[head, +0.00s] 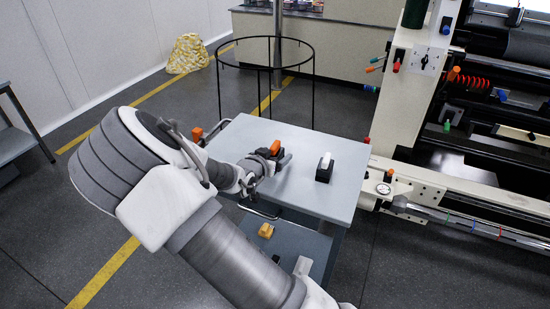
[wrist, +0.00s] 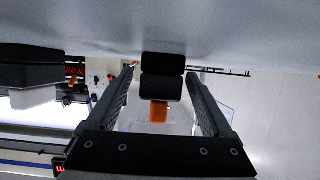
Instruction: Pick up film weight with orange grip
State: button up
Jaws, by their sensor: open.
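The film weight with the orange grip (head: 275,148) stands on the grey table, its dark body partly hidden by my gripper (head: 272,163). In the upside-down wrist view, its black body (wrist: 161,88) and orange grip (wrist: 159,113) show between the two fingers of my gripper (wrist: 160,73). The fingers are open, one on each side, with visible gaps to the weight. I cannot tell how deep the weight sits between them.
A black weight with a white grip (head: 325,168) stands to the right on the table (head: 318,202); its dark body (wrist: 30,70) is at left in the wrist view. An orange item (head: 197,133) shows at the table's left edge. A yellow item (head: 266,230) lies lower down.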

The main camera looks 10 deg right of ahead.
jog(key=shift+w+d, duration=0.1)
jog(key=shift+w, duration=0.05)
grip_shut()
dwell(0.4)
